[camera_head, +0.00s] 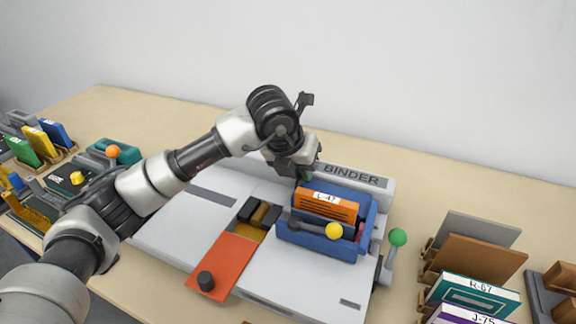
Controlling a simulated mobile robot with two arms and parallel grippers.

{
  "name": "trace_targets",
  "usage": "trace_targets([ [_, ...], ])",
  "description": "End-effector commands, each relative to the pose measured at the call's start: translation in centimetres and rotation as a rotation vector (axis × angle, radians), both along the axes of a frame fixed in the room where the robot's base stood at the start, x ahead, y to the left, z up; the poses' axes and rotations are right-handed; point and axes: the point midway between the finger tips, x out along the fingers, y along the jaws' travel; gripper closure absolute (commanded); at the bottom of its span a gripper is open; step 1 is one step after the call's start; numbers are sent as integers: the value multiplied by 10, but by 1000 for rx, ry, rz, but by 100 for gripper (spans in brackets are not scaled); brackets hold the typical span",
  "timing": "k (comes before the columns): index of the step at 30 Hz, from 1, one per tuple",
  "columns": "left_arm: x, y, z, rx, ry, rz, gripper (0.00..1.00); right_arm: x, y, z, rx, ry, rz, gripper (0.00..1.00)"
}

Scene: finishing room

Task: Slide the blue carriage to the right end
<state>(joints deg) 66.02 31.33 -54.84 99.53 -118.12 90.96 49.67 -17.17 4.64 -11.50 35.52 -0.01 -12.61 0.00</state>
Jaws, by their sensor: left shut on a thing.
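The blue carriage (345,246) sits on the right part of the white binder bed (180,235). It holds an upright orange book (326,210) with a white label and has a yellow knob on its front. My left gripper (302,173) reaches over the bed to the carriage's back left corner and is shut there. The wrist partly hides the fingertips and the exact grip. The right gripper is not in view.
A green-knobbed lever (397,238) stands at the bed's right edge. A red plate (225,264) with a black knob lies left of the carriage. Book racks (462,262) stand at right; books and fixtures (57,132) crowd the left.

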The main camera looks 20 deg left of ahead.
Motion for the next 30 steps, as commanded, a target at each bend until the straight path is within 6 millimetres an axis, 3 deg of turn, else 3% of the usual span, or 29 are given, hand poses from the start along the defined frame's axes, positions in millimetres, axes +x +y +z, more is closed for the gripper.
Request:
trace_targets([
  [16, 0, -7, 2, -6, -7, 0, 100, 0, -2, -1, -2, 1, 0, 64],
  [17, 0, -7, 2, -6, -6, -1, 79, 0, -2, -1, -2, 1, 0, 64],
  [21, 0, -7, 2, -4, -5, -1, 58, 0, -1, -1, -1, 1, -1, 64],
  [30, -1, -5, 3, -1, -3, 0, 58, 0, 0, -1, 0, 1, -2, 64],
])
